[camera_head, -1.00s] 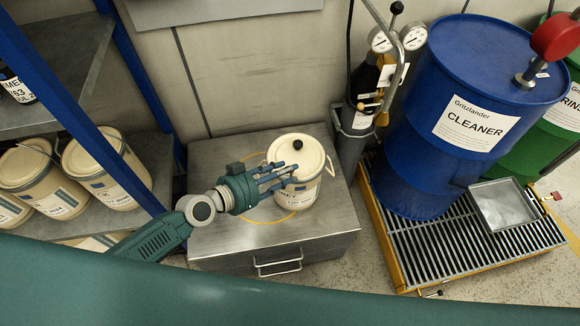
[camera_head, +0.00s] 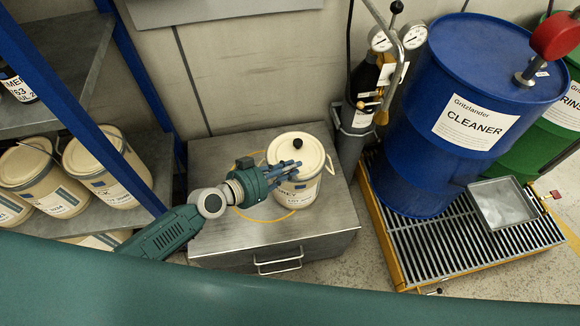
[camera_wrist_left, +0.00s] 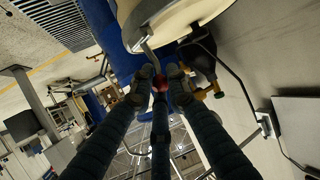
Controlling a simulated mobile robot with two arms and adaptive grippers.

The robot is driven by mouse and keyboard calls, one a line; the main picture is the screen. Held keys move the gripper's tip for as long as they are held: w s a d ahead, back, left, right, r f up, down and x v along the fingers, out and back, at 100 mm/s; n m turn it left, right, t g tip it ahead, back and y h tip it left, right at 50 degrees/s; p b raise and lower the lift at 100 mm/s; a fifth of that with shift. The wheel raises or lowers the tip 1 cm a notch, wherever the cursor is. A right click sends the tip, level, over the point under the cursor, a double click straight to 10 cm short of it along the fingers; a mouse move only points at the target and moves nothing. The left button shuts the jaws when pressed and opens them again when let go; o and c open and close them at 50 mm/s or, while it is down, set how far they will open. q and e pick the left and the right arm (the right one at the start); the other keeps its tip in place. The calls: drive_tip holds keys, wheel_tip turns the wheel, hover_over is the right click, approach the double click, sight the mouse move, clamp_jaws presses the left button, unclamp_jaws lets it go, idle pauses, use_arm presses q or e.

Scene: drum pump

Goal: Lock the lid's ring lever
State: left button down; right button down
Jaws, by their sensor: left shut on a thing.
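A cream pail (camera_head: 305,190) with a white lid (camera_head: 310,153) and a black knob stands upright on a metal cabinet. My left gripper (camera_head: 296,171) is at the left front of the pail's rim, its fingers drawn together. In the left wrist view the fingers (camera_wrist_left: 160,82) are closed around the end of a thin metal ring lever (camera_wrist_left: 150,56) that sticks out from the rim of the pail (camera_wrist_left: 170,18). A small red spot shows between the fingertips. The fingers hide most of the lever in the head view. My right gripper is not in view.
The metal cabinet top (camera_head: 215,150) is clear around the pail. A shelf with several pails (camera_head: 105,170) stands at the left. A blue drum (camera_head: 425,120) on a grated pallet (camera_head: 430,245) and a gas cylinder stand at the right.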

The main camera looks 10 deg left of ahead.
use_arm(q)
drive_tip(key=shift+w+r+n+g+y+p, duration=0.35)
drive_tip(key=shift+w+g+p, duration=0.3)
drive_tip(key=shift+p, duration=1.1)
drive_tip(key=shift+w+g+p, duration=0.1)
drive_tip(key=shift+g+p, duration=0.2)
drive_tip(key=shift+g, duration=0.05)
drive_tip(key=shift+w+f+n+g+y, duration=0.25)
drive_tip(key=shift+w+n+g, duration=0.15)
drive_tip(key=shift+g, duration=0.2)
drive_tip(key=shift+w+d+f+n+g, duration=0.1)
drive_tip(key=shift+w+f+n+g, duration=0.2)
drive_tip(key=shift+g, duration=0.3)
drive_tip(key=shift+w+f+n+g, duration=0.15)
drive_tip(key=shift+n+g, duration=0.1)
drive_tip(key=shift+g, duration=0.35)
drive_tip(key=c, duration=1.7)
unclamp_jaws()
drive_tip(key=shift+o, duration=0.2)
